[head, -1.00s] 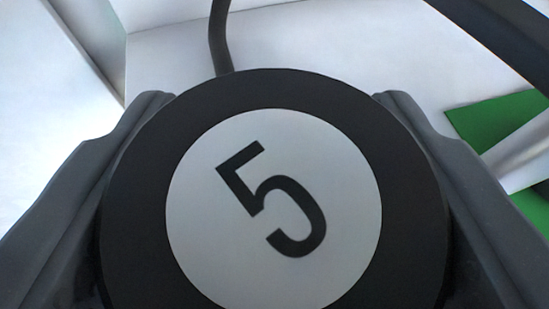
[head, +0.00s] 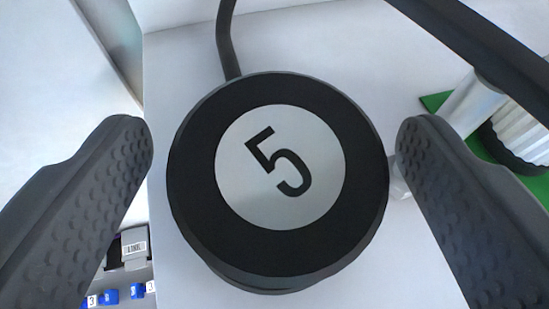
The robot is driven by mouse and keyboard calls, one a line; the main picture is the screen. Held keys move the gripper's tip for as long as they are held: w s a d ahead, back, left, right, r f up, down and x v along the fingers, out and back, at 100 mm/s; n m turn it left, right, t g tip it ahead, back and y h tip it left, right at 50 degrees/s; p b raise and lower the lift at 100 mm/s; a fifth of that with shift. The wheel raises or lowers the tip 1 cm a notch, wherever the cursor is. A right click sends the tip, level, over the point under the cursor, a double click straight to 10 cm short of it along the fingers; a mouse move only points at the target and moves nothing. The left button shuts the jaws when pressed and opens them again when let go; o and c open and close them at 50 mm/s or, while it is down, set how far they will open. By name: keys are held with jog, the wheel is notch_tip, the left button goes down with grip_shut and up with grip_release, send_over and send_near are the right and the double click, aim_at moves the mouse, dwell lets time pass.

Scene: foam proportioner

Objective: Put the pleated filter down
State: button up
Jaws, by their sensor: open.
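A round black cap with a pale grey disc marked "5" (head: 280,235) is in the middle of the head view, seen from above. It stands on a white surface (head: 185,60); its sides below the cap are mostly hidden, so I cannot tell whether they are pleated. My gripper (head: 272,130) is open, with one textured finger on each side of the cap. A gap shows at the left finger; the right fingertip is close to the cap's edge. A white ribbed, pleated-looking part (head: 522,122) with a dark end ring lies at the right, partly cut off.
A green area (head: 478,150) lies under the ribbed part. A dark hose (head: 228,40) rises behind the cap, and a dark bar (head: 480,45) crosses the upper right. Small blue items with number labels (head: 110,293) sit at lower left.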

jog(key=s+d+r+t+b, duration=0.1)
jog(key=s+t, duration=0.1)
jog(key=s, duration=1.9)
jog(key=shift+s, duration=0.25)
jog(key=shift+f+b, duration=0.1)
jog(key=shift+b, duration=0.25)
